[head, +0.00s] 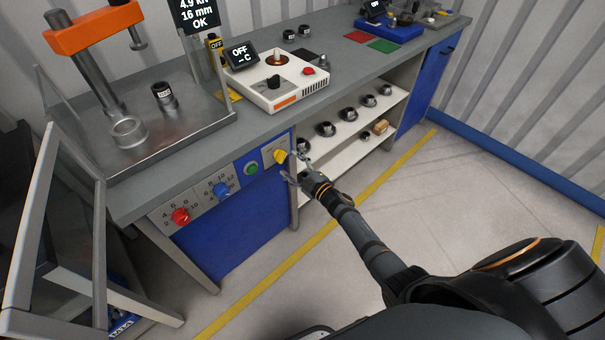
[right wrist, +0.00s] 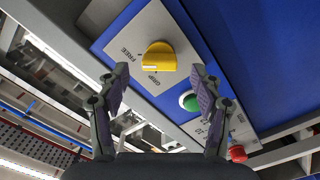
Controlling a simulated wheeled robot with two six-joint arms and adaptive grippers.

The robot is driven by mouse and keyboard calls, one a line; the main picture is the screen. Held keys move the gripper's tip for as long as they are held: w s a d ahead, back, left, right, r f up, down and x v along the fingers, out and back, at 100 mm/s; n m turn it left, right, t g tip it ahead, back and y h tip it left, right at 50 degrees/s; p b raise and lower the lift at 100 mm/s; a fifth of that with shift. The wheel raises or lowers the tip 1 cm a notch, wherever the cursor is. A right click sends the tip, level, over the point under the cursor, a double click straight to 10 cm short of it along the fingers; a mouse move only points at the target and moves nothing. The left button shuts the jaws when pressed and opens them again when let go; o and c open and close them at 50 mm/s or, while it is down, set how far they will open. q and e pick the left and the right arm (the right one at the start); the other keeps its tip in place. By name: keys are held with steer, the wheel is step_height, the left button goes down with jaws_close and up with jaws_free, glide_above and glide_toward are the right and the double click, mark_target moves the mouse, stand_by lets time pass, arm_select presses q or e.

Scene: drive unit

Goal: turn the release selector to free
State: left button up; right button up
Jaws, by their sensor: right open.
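The release selector is a yellow knob (head: 280,156) at the right end of the blue drive unit's front panel. In the right wrist view the yellow knob (right wrist: 160,57) sits on a pale plate (right wrist: 128,30) lettered FREE and GRIP. Its ridge lies nearer the GRIP lettering, but I cannot read the pointer exactly. My right gripper (head: 293,165) is open in front of the knob. In the right wrist view its two fingers (right wrist: 155,85) stand apart with the knob beyond and between their tips, apparently untouched. My left gripper is not in view.
Beside the selector are a green button (head: 251,168), a blue knob (head: 221,189) and a red knob (head: 180,216). Above, the bench carries a white control box (head: 290,92) and an orange-topped press (head: 95,28). An open shelf (head: 345,130) with several dark parts lies right of the panel.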

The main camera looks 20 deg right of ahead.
steer(key=v, duration=0.8)
steer(key=shift+s, duration=0.4)
steer(key=shift+d, duration=0.15)
steer(key=s+d+f+m+g+h+p, duration=0.1)
steer(key=s+d+f+m+g+h, duration=0.15)
steer(key=s+f, duration=0.4)
steer(key=s+d+f+m+g+h, duration=0.2)
steer(key=s+f+m, duration=0.1)
steer(key=f, duration=0.6)
steer(key=s+d+f+m+g+h+p, duration=0.1)
steer(key=s+d+f+m+g+h, duration=0.15)
steer(key=s+f, duration=0.4)
steer(key=s+a+f+m+g, duration=0.1)
steer(key=s+f+m+g, duration=0.1)
steer(key=s, duration=0.7)
steer(key=s+a+f+m+g+p, duration=0.1)
steer(key=s+f+g, duration=0.3)
steer(key=s+f, duration=0.3)
steer(key=s+a+f+m+g, duration=0.1)
steer(key=s+f, duration=0.4)
steer(key=s, duration=0.8)
steer(key=shift+f+m+g, duration=0.25)
steer(key=shift+m+g, duration=0.55)
steer(key=shift+g, duration=0.1)
